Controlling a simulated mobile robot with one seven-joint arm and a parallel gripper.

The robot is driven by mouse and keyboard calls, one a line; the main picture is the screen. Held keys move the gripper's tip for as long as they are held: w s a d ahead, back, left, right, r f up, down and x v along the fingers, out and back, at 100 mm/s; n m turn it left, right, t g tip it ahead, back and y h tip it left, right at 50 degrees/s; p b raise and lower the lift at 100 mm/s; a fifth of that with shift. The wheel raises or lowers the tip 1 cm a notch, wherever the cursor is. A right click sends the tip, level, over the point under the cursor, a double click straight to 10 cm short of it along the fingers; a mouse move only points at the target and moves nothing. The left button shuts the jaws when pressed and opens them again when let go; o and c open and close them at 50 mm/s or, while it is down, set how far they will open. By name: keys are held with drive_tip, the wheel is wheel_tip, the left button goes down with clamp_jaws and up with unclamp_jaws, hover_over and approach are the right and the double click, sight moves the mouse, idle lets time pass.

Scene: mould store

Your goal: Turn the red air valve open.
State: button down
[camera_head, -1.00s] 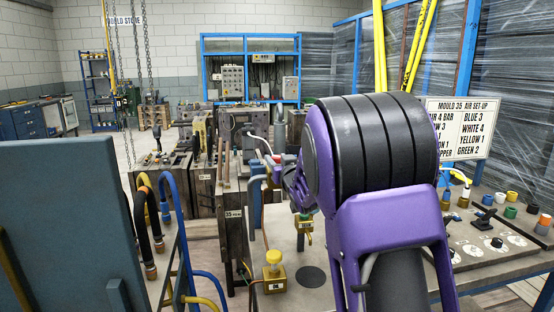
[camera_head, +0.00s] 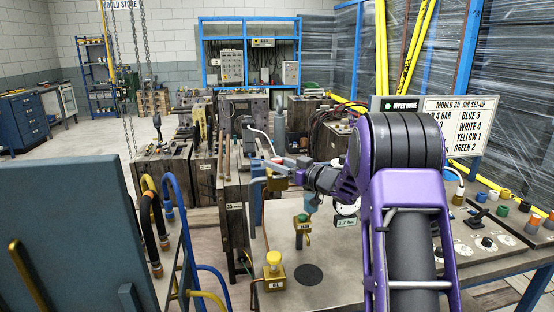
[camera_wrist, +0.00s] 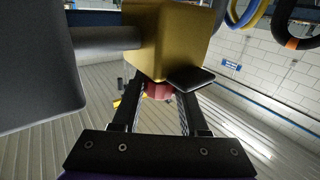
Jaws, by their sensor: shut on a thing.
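The red air valve shows in the wrist view as a small red piece (camera_wrist: 158,91) under a brass block (camera_wrist: 168,38). In the head view the brass block (camera_head: 276,184) sits at the end of a grey pipe. My gripper (camera_head: 290,173) reaches it from the right. In the wrist view the fingers of my gripper (camera_wrist: 157,100) stand on either side of the red piece and are shut on it. The fingers hide part of it, and I cannot tell how far it is turned.
A blue-grey panel (camera_head: 68,240) and hoses stand at left. A set-up sign (camera_head: 460,122) stands right.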

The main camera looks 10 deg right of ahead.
drive_tip(key=shift+r, duration=0.15)
drive_tip(key=shift+c, duration=2.2)
unclamp_jaws()
drive_tip(key=v, duration=1.7)
drive_tip(key=shift+s+d, duration=0.15)
